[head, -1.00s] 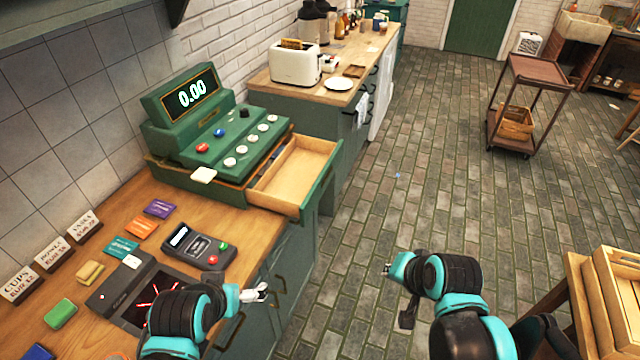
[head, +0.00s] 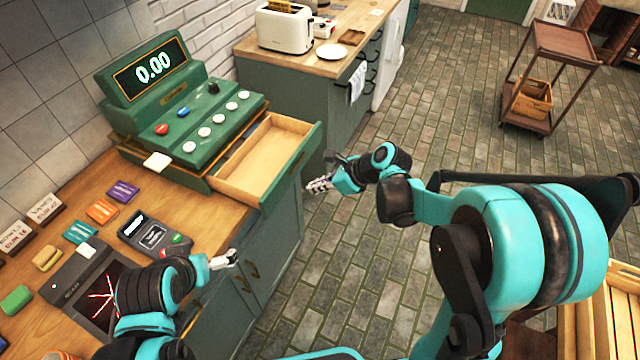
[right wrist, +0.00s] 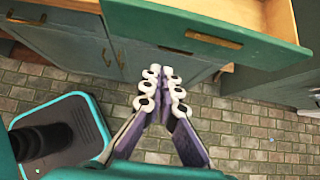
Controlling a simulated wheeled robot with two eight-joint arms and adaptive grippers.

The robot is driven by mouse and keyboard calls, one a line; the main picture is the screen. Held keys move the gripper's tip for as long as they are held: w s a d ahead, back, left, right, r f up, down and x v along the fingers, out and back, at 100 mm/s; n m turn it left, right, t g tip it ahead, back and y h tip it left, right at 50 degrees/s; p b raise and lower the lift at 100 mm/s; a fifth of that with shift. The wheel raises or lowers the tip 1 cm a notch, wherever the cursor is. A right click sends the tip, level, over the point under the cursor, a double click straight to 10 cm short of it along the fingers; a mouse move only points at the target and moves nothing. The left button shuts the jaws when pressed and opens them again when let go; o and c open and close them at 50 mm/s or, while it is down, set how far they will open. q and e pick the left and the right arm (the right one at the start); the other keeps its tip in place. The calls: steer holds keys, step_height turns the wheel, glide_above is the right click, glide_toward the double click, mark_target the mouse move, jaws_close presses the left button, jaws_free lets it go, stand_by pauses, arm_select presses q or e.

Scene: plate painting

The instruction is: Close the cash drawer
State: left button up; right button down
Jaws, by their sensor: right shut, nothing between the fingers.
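The green cash register (head: 190,115) stands on the wooden counter, its display reading 0.00. Its cash drawer (head: 262,160) is pulled well out to the right, showing a bare wooden inside. My right gripper (head: 312,187) is shut and empty, just off the drawer's front panel, over the floor. In the right wrist view the shut fingers (right wrist: 162,85) point toward the cabinet, and the green drawer front (right wrist: 215,35) with its handle slot is above them, apart from them. My left gripper (head: 232,258) is by the counter's front edge; its finger gap is too small to tell.
A card terminal (head: 152,238), coloured cards (head: 102,211) and a dark screen pad (head: 90,290) lie on the counter. A toaster (head: 284,27) and a plate (head: 332,52) are on the back counter.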

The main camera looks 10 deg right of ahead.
mark_target(231, 165)
steer(key=shift+w+a+f+b, duration=0.35)
steer(key=shift+w+a+f, duration=0.4)
steer(key=shift+a, duration=0.3)
steer(key=shift+w+a+f+b, duration=0.45)
steer(key=shift+w+a, duration=0.35)
steer(key=shift+a, duration=0.25)
steer(key=shift+w+a+f+b, duration=0.3)
steer(key=shift+w+a+f, duration=0.45)
steer(key=shift+a, duration=0.3)
steer(key=shift+w+a, duration=0.2)
steer(key=w+a, duration=0.3)
steer(key=a, duration=0.2)
steer(key=w+a, duration=0.4)
steer(key=a, duration=0.1)
steer(key=w+a, duration=0.4)
steer(key=a, duration=0.1)
steer(key=shift+w+a+r, duration=0.1)
steer(key=shift+a+r, duration=0.05)
steer(key=shift+a, duration=0.05)
